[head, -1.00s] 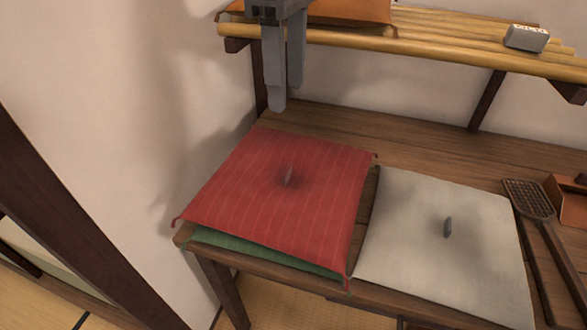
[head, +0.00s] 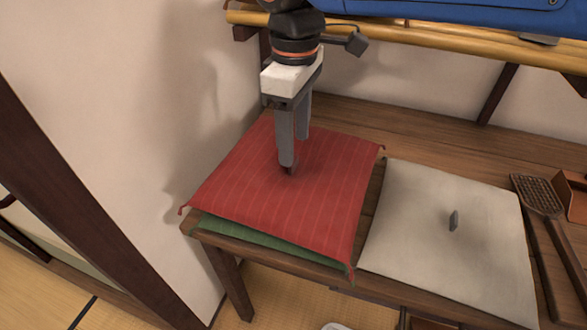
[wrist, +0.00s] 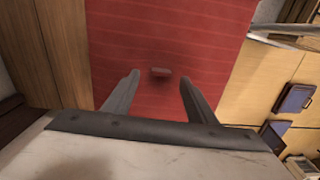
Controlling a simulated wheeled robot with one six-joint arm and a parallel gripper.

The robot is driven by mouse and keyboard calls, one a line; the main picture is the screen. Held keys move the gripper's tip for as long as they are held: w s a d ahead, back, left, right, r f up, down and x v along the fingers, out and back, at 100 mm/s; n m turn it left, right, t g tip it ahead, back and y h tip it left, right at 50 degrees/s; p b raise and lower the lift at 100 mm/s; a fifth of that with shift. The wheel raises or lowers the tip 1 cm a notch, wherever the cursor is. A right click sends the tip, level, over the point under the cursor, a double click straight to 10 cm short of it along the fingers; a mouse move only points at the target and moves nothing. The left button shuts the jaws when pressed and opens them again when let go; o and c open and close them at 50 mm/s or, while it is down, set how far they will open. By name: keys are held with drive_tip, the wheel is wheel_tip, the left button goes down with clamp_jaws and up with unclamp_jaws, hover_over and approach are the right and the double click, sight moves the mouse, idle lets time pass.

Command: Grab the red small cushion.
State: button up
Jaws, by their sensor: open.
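The red small cushion (head: 325,205) has faint pale stripes and corner tassels. It lies on top of a green cushion (head: 270,238) at the left end of a wooden bench. My gripper (head: 288,170) points down over the middle of the red cushion, with its fingertips at or just above the cushion's central tuft; the head view does not show whether they touch it. In the wrist view the red cushion (wrist: 165,40) fills the middle, and its small tuft (wrist: 161,72) lies ahead of and between the two open fingers (wrist: 158,85). Nothing is held.
A cream cushion (head: 440,255) with a grey tuft lies to the right on the bench (head: 345,125). A dark lattice-headed tool (head: 538,195) lies farther right. A bamboo shelf (head: 420,45) runs above at the back, and a wall (head: 130,100) stands close on the left.

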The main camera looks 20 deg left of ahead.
sight(293, 170)
wheel_tip(293, 170, down, 4)
drive_tip(key=shift+s+f, duration=0.1)
drive_tip(key=shift+s, duration=0.05)
clamp_jaws()
idle(0.3)
